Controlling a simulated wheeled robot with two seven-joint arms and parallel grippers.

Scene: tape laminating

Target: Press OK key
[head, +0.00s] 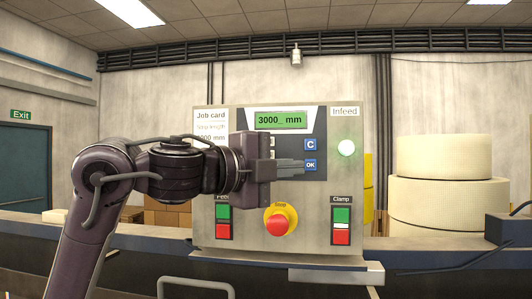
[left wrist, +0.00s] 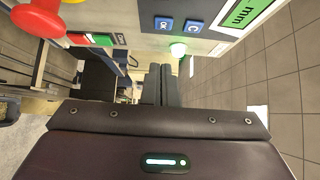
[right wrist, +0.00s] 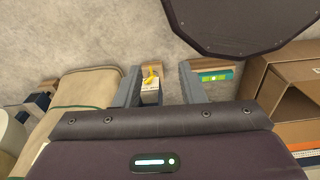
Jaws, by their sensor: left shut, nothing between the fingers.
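The blue OK key (head: 310,165) is on the control panel (head: 345,200), below the blue C key (head: 310,145). The green display (head: 281,120) above reads "3000_ mm". My left gripper (head: 300,165) is shut and empty, its fingertips just left of the OK key in the head view and covering other keys. In the left wrist view the shut fingers (left wrist: 160,85) point along the panel's front, with the OK key (left wrist: 163,24) and C key (left wrist: 193,25) beyond them, apart in the picture. Contact cannot be told. My right gripper (right wrist: 158,80) is open, away from the panel.
A red and yellow stop button (head: 280,220) sits low on the panel, between the feed buttons (head: 223,221) and clamp buttons (head: 341,224). Large tape rolls (head: 445,190) stand to the right. Cardboard boxes (right wrist: 295,75) show in the right wrist view.

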